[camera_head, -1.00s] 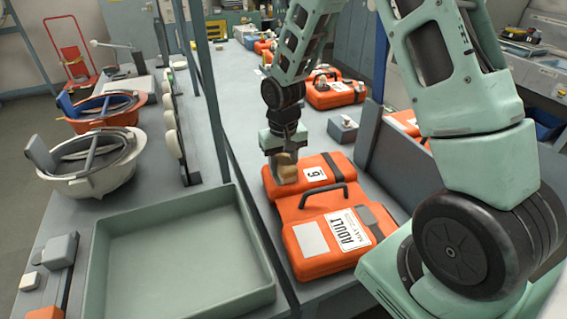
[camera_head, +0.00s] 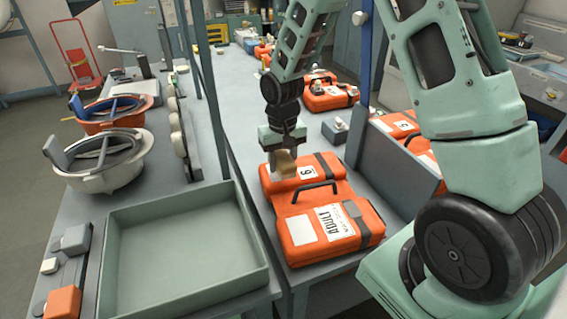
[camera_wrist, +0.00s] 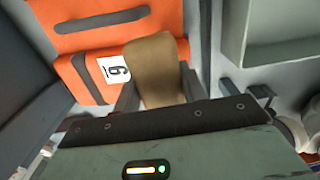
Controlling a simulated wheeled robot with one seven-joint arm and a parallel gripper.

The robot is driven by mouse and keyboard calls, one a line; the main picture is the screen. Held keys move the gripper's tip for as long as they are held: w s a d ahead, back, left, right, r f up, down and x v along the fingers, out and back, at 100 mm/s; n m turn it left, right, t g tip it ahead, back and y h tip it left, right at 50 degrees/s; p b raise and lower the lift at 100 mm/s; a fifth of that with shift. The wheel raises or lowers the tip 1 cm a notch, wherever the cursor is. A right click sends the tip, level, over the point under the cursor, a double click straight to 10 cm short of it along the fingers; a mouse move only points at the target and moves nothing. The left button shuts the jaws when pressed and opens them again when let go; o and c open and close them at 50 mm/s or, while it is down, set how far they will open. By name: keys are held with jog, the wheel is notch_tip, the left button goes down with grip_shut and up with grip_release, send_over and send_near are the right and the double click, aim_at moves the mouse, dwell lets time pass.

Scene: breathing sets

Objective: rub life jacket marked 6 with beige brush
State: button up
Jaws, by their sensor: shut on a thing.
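The orange life jacket marked 6 (camera_head: 338,218) lies on the bench with its ADULT label and dark handle facing up. The number tag (camera_head: 306,171) is at its far end, and it also shows in the wrist view (camera_wrist: 115,68). My gripper (camera_head: 283,152) is over the far left part of the jacket, shut on the beige brush (camera_head: 284,164). In the wrist view the brush (camera_wrist: 156,68) stands between the fingers, just beside the 6 tag. The brush appears to be at the jacket's surface; I cannot tell whether it touches.
An empty grey-green tray (camera_head: 115,262) stands left of the jacket, past a post. A grey divider (camera_head: 385,175) is on the right. More orange jackets (camera_head: 331,97) lie farther back.

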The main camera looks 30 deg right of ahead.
aim_at(283, 155)
jog(key=shift+r+p, duration=1.2)
jog(key=shift+r, duration=0.6)
